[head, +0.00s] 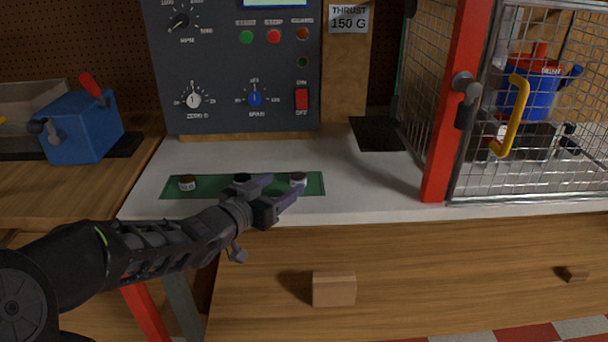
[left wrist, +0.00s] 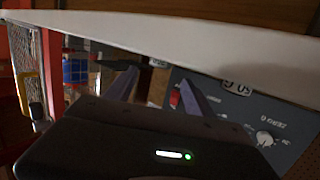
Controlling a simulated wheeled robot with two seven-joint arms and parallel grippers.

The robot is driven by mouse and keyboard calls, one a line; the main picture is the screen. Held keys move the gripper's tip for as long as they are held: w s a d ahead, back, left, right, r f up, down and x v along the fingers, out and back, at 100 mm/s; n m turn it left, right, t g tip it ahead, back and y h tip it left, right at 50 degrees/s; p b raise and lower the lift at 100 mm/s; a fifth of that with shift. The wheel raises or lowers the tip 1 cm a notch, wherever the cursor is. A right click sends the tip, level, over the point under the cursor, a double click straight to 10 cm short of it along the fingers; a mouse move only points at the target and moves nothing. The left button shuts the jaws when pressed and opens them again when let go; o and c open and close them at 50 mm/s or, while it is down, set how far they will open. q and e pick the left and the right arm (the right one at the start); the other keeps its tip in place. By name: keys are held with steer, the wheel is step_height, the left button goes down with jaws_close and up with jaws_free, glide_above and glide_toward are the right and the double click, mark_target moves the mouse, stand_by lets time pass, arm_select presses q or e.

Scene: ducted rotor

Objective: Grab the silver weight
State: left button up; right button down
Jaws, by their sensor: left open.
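The silver weight (head: 298,179) stands at the right end of a green mat (head: 315,188) on the white bench top. A black weight (head: 242,177) stands mid-mat, partly behind my left gripper, and a brass-coloured weight (head: 187,183) stands at the left end. My left gripper (head: 282,188) is open at the mat's front edge. Its fingertips point toward the silver weight and overlap its lower edge in the head view; I cannot tell whether they touch. In the left wrist view, the spread fingers (left wrist: 160,82) show with no weight clearly visible. My right gripper is not in view.
A dark control panel (head: 230,75) stands behind the mat. A wire cage (head: 550,110) with a red post (head: 455,110) stands at right. A blue box (head: 80,127) with a red lever is at left. The white bench (head: 370,190) is clear between mat and cage.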

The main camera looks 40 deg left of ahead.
mark_target(297, 177)
arm_select(q)
steer(key=shift+s, duration=0.15)
steer(key=shift+w+f, duration=0.2)
steer(key=shift+w, duration=1.15)
steer(key=w, duration=0.2)
steer(key=w+f+b, duration=0.1)
steer(key=w, duration=0.2)
steer(key=shift+w+a+f, duration=0.1)
steer(key=shift+a, duration=0.1)
jaws_close()
